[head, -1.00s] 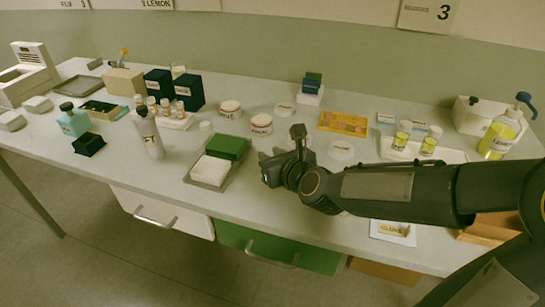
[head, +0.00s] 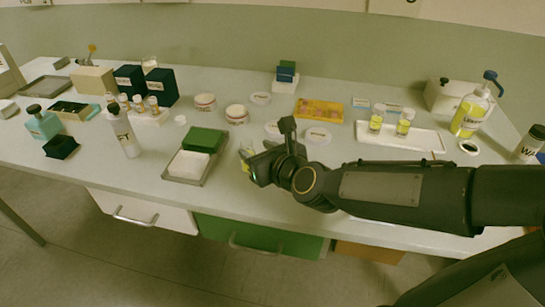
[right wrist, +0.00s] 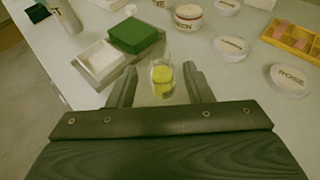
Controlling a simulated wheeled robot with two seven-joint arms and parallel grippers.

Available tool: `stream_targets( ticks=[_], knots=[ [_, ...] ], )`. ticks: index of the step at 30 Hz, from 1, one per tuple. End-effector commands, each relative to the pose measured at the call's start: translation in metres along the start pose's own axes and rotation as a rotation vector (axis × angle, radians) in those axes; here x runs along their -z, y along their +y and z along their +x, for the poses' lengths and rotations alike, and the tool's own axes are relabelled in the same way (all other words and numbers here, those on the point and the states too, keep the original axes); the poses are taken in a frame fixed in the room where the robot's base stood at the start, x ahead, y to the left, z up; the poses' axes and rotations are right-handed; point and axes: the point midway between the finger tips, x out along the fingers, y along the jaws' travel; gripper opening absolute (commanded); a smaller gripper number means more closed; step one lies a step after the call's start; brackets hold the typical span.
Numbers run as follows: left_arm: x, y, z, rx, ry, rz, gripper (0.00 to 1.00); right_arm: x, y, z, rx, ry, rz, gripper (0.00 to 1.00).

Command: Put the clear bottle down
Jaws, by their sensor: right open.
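The clear bottle, a small glass one with yellow liquid (right wrist: 162,78), stands upright on the bench between the spread fingers of my right gripper in the right wrist view. I see a gap on each side of it. In the head view the clear bottle (head: 246,158) shows just left of my right gripper (head: 252,166), partly hidden by it. My right gripper (right wrist: 160,88) is open. My left gripper is not in view.
A grey tray (head: 212,166) with green and white blocks is left of the bottle. White round lids (head: 318,136) lie behind my right arm. A white tray (head: 365,138) with two yellow bottles stands right. Bare bench lies in front.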

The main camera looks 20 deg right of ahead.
Motion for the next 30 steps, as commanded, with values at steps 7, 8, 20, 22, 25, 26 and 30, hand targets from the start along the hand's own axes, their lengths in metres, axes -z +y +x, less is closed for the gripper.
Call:
stream_targets(
  ticks=[7,8,20,22,25,26,30],
  knots=[
    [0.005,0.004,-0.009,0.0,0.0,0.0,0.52,-0.003,0.0,-0.051,0.002,-0.005,0.0,0.46],
    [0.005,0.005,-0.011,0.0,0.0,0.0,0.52,-0.003,-0.001,-0.056,0.002,-0.003,0.001,0.46],
    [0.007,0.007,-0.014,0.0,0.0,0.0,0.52,0.006,0.006,-0.085,-0.067,0.027,-0.302,0.46],
    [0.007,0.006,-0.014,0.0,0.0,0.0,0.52,0.014,0.011,-0.093,-0.126,0.044,-0.55,0.46],
    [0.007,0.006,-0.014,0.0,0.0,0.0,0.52,0.031,0.015,-0.109,-0.237,0.063,-0.98,0.46],
    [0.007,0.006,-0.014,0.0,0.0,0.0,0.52,0.037,0.016,-0.115,-0.275,0.066,-1.111,0.46],
    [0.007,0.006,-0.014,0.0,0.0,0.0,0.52,0.069,0.014,-0.143,-0.474,0.056,-1.696,0.46]
  ],
)
